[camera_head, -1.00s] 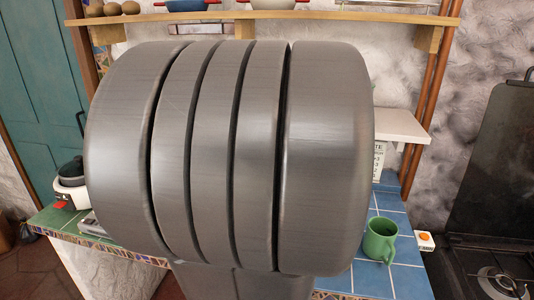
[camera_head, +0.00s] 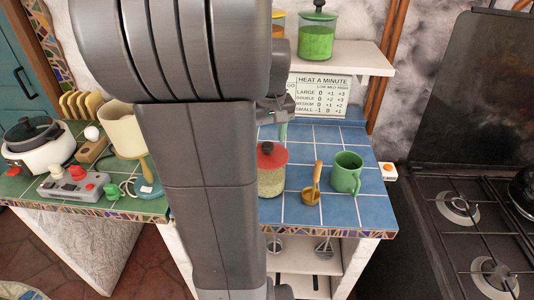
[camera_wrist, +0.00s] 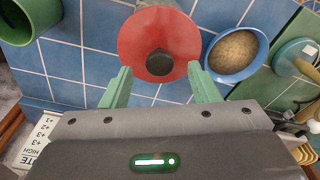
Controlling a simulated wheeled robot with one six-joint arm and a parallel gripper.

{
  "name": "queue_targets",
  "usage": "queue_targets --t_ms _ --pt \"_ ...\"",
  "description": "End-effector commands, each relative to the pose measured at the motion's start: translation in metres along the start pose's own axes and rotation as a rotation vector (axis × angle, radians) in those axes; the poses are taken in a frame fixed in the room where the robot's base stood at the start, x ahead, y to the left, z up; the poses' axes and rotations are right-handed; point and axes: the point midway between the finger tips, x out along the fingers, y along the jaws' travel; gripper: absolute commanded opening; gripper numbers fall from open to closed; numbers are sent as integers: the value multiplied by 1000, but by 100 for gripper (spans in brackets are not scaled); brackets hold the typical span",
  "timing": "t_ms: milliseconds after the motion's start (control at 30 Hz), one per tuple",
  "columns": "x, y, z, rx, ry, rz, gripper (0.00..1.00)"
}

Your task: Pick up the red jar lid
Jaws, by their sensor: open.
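The red jar lid (camera_head: 268,154) with its black knob sits on a glass jar (camera_head: 271,183) on the blue-tiled counter, just right of my arm in the head view. In the wrist view the lid (camera_wrist: 158,24) is at top centre, with its knob toward the fingers. My gripper (camera_wrist: 162,88) is open and empty. Its pale green fingers point at the lid, one to each side of the knob, near the lid's closer edge. I cannot tell their height over the lid. In the head view my arm hides part of the jar's left side.
A green mug (camera_head: 346,174) and a small brass pot with a wooden handle (camera_head: 312,193) stand right of the jar. A blue bowl (camera_wrist: 237,55) is close beside the lid. A white shelf (camera_head: 345,58) with jars overhangs the counter's back. The stove (camera_head: 465,235) is at right.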

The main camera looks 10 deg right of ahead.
Motion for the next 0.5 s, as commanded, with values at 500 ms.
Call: queue_targets --t_ms 500 --pt "36 0 1 0 0 0 55"
